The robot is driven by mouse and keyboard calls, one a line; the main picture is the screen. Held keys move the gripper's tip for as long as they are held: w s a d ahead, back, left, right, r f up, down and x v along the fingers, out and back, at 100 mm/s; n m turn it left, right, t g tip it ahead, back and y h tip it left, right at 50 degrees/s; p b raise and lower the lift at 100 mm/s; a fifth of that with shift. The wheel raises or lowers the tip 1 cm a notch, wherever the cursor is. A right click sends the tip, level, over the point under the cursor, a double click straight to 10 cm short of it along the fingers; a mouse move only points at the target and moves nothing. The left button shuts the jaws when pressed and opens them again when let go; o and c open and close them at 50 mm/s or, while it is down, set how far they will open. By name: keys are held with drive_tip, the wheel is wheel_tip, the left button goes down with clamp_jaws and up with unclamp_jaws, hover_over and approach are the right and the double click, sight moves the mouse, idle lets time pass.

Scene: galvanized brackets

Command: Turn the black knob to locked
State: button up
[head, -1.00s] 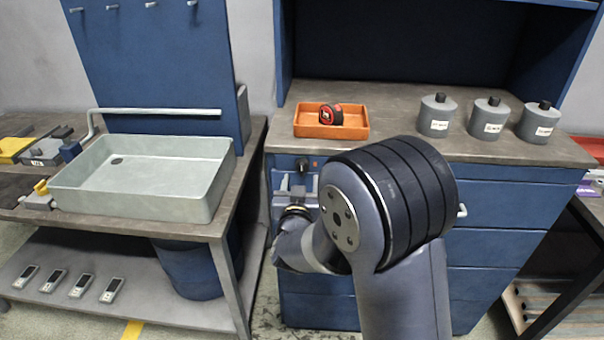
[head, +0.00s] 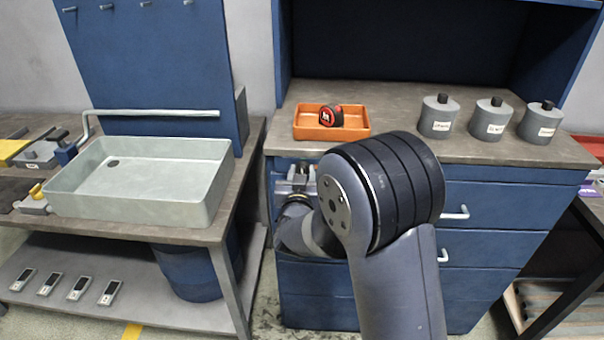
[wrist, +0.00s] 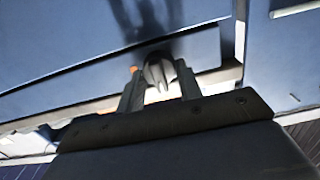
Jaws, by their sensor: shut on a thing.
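The black knob (wrist: 158,72) is on the blue front of the cabinet, at the top left drawer level. In the wrist view it sits between the two fingers of my gripper (wrist: 160,86), which is shut on it. A small orange mark (wrist: 133,69) shows beside it. In the head view my gripper (head: 297,178) is up against the cabinet front and hides the knob. The knob's exact angle cannot be told.
An orange tray (head: 357,131) with a red and black tape measure (head: 331,116) stands on the worktop above. Several grey canisters (head: 438,122) stand to its right. A sink basin (head: 140,198) is on the left bench. Drawer handles (head: 455,215) stick out at right.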

drive_tip(key=shift+c, duration=0.8)
drive_tip(key=shift+f+m+b, duration=0.1)
drive_tip(key=shift+m+b, duration=0.2)
drive_tip(key=shift+b, duration=0.3)
drive_tip(key=shift+d+f+m+b, duration=0.1)
drive_tip(key=shift+m+b, duration=4.2)
drive_tip(key=shift+b, duration=0.4)
drive_tip(key=shift+d+f+m+b, duration=0.1)
drive_tip(key=shift+m+b, duration=4.2)
drive_tip(key=shift+b, duration=0.35)
drive_tip(key=o, duration=0.9)
drive_tip(key=shift+r, duration=0.1)
